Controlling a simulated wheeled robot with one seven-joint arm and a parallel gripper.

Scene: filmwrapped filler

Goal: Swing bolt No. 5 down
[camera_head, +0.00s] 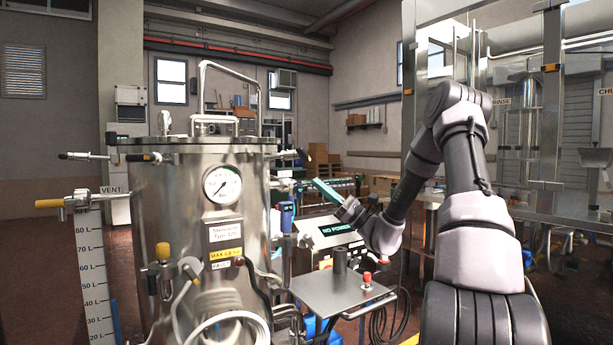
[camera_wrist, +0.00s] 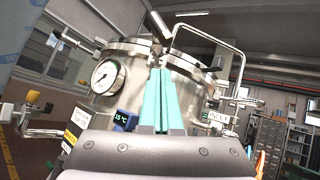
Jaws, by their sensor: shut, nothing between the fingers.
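The steel pressure tank (camera_head: 180,220) stands left of centre with its lid (camera_head: 200,141) on top. Rod-like fittings stick out around the rim: one at left (camera_head: 82,156), a black-and-yellow-ended one at front (camera_head: 145,157) and one at right (camera_head: 290,155). No number shows, so I cannot tell which is bolt No. 5. My gripper (camera_head: 318,183) has teal fingers, shut and empty, right of the tank and pointing toward its rim. In the wrist view the shut fingers (camera_wrist: 160,72) overlap the tank's rim and hide part of it; contact cannot be told.
A pressure gauge (camera_head: 222,185) is on the tank front, and a tall bent handle (camera_head: 230,68) rises above the lid. A steel-framed machine (camera_head: 553,120) is at right.

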